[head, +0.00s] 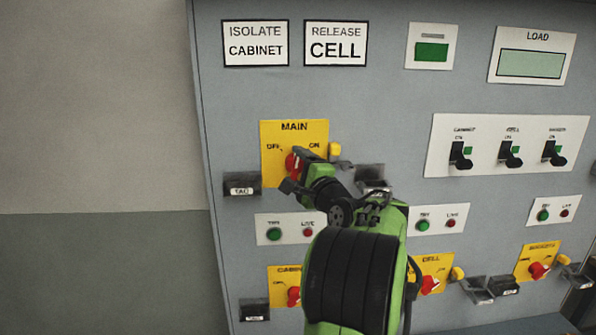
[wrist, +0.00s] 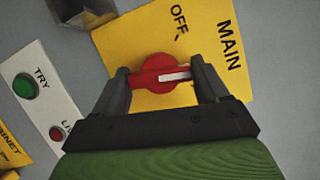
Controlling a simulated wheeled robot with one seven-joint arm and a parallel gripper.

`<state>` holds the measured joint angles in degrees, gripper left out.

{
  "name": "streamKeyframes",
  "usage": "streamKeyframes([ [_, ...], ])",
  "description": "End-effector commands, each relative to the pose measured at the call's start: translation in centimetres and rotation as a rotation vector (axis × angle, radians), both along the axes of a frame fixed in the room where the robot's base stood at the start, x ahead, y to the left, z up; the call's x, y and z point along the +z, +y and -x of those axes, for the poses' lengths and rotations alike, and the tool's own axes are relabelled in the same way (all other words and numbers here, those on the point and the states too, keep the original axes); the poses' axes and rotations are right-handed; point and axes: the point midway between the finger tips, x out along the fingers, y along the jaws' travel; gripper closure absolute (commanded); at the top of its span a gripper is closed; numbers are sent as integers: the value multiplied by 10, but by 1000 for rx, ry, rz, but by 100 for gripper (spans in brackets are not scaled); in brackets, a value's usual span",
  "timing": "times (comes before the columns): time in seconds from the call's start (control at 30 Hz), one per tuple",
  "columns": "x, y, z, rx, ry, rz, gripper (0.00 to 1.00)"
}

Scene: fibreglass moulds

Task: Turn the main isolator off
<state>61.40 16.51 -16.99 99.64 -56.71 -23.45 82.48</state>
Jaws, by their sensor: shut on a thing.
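The main isolator is a red rotary knob (wrist: 153,68) on a yellow plate (head: 281,133) marked MAIN, OFF and ON. In the wrist view my gripper (wrist: 163,82) is shut on the knob's grip bar, one finger at each end. The white pointer line on the bar points roughly toward the MAIN heading, not at OFF (wrist: 179,18). The ON mark is hidden in the wrist view by a finger. In the head view my gripper (head: 298,165) covers most of the knob.
A yellow tab (head: 334,149) sits at the plate's right edge. A TAG holder (head: 242,184) juts out at lower left and a dark bracket (head: 370,173) at lower right. Below is a plate with a green TRY button (head: 274,233) and red light. Breaker switches (head: 460,155) stand further right.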

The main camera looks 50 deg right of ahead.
Motion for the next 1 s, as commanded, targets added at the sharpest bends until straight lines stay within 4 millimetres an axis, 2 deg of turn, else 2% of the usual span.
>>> streamKeyframes([
  [0.6, 3, 1, 0, 1, 440, 382, 57],
  [1.0, 3, 1, -1, 3, 662, 578, 57],
])
